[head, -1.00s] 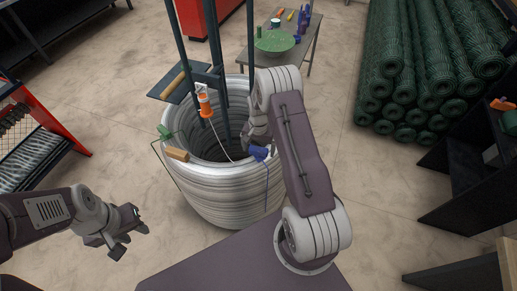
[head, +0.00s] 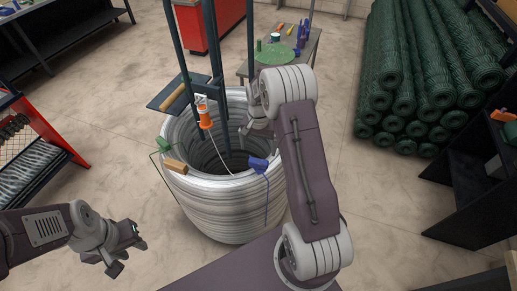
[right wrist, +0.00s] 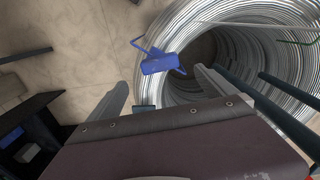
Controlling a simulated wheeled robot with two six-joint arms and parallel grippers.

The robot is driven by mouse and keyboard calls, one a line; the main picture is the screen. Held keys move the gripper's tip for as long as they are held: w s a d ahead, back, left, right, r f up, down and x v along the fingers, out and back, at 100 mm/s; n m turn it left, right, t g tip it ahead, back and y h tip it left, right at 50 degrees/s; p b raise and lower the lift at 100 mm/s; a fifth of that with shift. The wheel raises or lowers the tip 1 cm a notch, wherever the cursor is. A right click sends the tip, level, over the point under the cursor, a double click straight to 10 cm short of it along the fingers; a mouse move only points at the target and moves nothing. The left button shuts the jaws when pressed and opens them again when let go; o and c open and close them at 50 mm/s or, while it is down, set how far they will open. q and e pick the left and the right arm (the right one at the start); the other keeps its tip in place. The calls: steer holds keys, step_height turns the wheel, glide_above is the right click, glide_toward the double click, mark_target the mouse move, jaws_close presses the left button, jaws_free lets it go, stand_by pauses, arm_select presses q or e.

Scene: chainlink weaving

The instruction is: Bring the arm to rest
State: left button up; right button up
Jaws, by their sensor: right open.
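My right gripper (head: 252,112) is open and empty above the right side of a large wire coil (head: 225,215). A small blue clip-like tool (head: 258,165) sits on the coil's near right rim, with a blue strand hanging down outside. In the right wrist view the blue tool (right wrist: 160,64) lies beyond my spread fingers (right wrist: 160,92), apart from them. My left gripper (head: 134,250) is open and empty over the floor, left of the coil.
An orange and white tool (head: 204,116) hangs in the coil beside dark posts. A wooden-handled piece (head: 176,166) sits on its left rim. Floor between is clear.

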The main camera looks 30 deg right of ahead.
steer(key=s+a+r+n+t, duration=0.1)
steer(key=s+a+r+n, duration=0.25)
steer(key=a+r, duration=0.5)
steer(key=s+a+f+n, duration=0.1)
steer(key=s+n, duration=0.1)
steer(key=s, duration=0.5)
steer(key=s+a+f+n, duration=0.1)
steer(key=s+f+n, duration=0.1)
steer(key=s, duration=0.5)
steer(key=shift+s+a+n+b, duration=0.3)
steer(key=shift+s+n, duration=0.05)
steer(key=shift+n, duration=0.2)
steer(key=shift+s+r, duration=0.1)
steer(key=shift+s, duration=0.05)
